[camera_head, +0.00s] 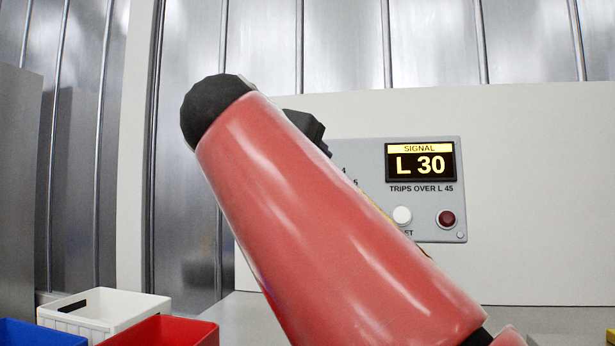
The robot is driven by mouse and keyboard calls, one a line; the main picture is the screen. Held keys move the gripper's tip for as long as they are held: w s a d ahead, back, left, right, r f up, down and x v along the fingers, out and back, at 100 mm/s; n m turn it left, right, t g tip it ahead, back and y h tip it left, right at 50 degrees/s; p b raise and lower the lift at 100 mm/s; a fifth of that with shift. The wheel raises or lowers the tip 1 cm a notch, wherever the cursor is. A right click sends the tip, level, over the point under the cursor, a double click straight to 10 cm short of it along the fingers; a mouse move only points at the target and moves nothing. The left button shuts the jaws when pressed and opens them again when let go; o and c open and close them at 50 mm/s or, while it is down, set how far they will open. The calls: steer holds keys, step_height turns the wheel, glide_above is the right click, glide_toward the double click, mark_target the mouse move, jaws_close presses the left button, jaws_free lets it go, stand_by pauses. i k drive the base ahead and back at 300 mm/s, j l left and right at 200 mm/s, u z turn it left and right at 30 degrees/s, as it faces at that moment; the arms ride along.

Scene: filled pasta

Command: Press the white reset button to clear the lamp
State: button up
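A grey control panel (432,150) is on the pale wall board, partly hidden behind my red arm. The white reset button (402,215) shows just past the arm's right edge, with its label partly covered. A dark red round lamp (446,219) sits to the right of the button and looks unlit. A display (420,162) above them reads "SIGNAL L 30", with "TRIPS OVER L 45" printed below it. My gripper cannot be made out; a dark part shows behind the arm near the panel's left edge.
A white bin (140,309), a red bin (190,333) and a blue bin (35,335) stand at the lower left. A pale surface (240,312) lies below the wall board. My arm fills the middle of the view and hides the panel's left part.

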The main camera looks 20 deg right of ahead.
mark_target(401, 215)
steer(key=k+j, duration=0.35)
steer(key=j, duration=0.15)
steer(key=k+j, duration=0.35)
steer(key=j, duration=0.2)
